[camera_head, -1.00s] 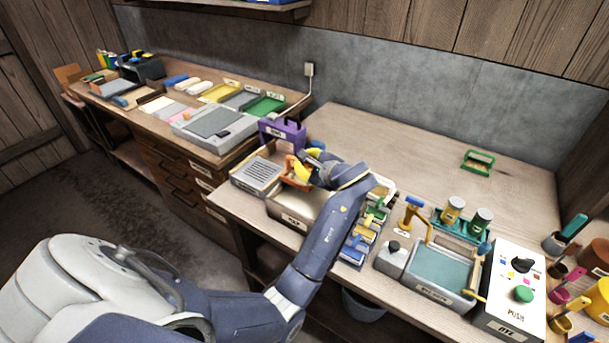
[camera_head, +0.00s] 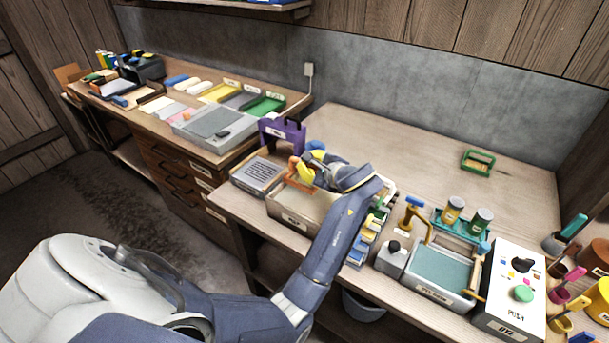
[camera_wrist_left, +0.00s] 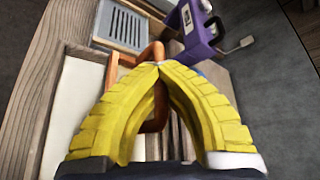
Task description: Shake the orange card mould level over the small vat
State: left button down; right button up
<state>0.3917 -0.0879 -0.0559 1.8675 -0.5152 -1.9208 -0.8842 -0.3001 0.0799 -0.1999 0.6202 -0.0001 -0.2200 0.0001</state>
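My left gripper (camera_head: 308,172) is shut, its yellow fingers meeting on the handle of the orange card mould (camera_head: 297,180). In the left wrist view the fingertips (camera_wrist_left: 158,66) close around the orange handle (camera_wrist_left: 150,54), and part of the orange frame shows behind and between the fingers. The mould hangs over the back part of the small vat (camera_head: 281,212), a labelled box with pale contents. The fingers hide much of the mould, so I cannot tell exactly how level it is. My right gripper is out of view.
A grey grated tray (camera_head: 258,174) sits left of the vat, with a purple case (camera_head: 283,134) behind. Several coloured tools stand close on the right, then a teal-filled vat (camera_head: 440,272) and a white button box (camera_head: 512,290).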

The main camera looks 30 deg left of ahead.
pick_arm(q)
jog(key=shift+a, duration=1)
jog(key=shift+d, duration=1.85)
jog(key=shift+a, duration=0.15)
jog(key=shift+a, duration=1.7)
